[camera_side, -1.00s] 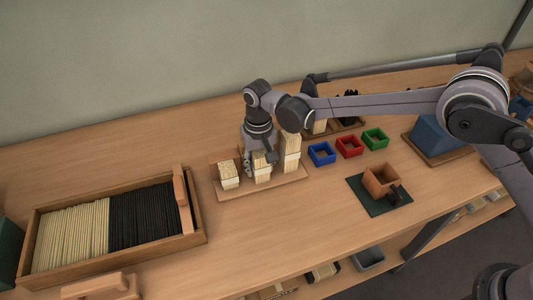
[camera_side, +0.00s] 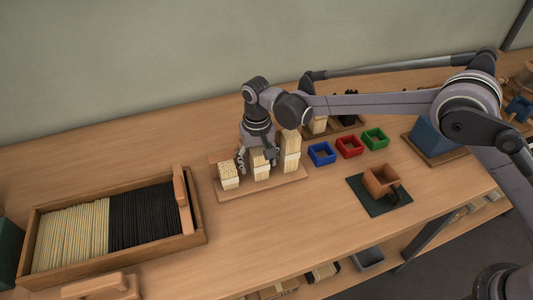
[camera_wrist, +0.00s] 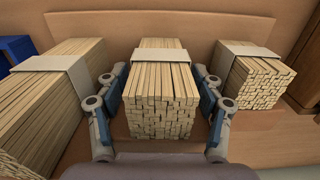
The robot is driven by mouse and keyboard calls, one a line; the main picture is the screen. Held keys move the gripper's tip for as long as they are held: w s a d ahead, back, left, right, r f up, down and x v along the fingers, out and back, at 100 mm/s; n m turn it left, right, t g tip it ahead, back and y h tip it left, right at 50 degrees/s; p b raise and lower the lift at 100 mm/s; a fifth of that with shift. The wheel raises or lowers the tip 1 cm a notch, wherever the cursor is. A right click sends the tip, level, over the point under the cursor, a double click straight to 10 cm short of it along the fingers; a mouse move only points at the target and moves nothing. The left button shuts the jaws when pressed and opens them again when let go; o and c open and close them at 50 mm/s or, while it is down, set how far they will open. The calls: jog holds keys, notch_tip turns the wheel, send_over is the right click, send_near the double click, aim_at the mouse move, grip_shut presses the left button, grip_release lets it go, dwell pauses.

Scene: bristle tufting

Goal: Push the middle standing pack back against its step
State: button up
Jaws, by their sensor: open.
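The middle standing pack (camera_side: 261,173) is a bundle of pale bristle sticks with a white band. It stands on a wooden board (camera_side: 232,194) between a shorter pack (camera_side: 229,177) on the left and a taller pack (camera_side: 291,157) on the right. In the wrist view the middle pack (camera_wrist: 160,92) is upright between the spread fingers of my gripper (camera_wrist: 161,108), with a narrow space on each side. My gripper (camera_side: 257,154) is open over it in the side view and hides part of its top. I cannot tell whether its back touches the step.
The neighbouring packs (camera_wrist: 50,85) (camera_wrist: 252,72) stand close outside my fingers. Blue (camera_side: 321,154), red (camera_side: 349,147) and green (camera_side: 375,139) boxes are to the right. A wooden tray (camera_side: 196,236) of pale and black sticks is left.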

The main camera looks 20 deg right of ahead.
notch_tip(320, 180, up, 12)
jog(key=shift+r, duration=0.1)
dwell(0.6)
dwell(0.6)
jog(key=shift+d+r, duration=0.2)
jog(key=shift+d, duration=0.15)
jog(key=s+d+r+t, duration=0.2)
jog(key=s+d+r, duration=0.25)
jog(key=d, duration=0.45)
jog(key=s+d+r+t, duration=0.1)
jog(key=s+d+r, duration=0.4)
jog(key=d, duration=0.4)
jog(key=s+d+f+t, duration=0.4)
jog(key=s+d, duration=0.8)
jog(key=s, duration=0.2)
jog(key=shift+d+f, duration=0.2)
jog(key=shift+d, duration=0.05)
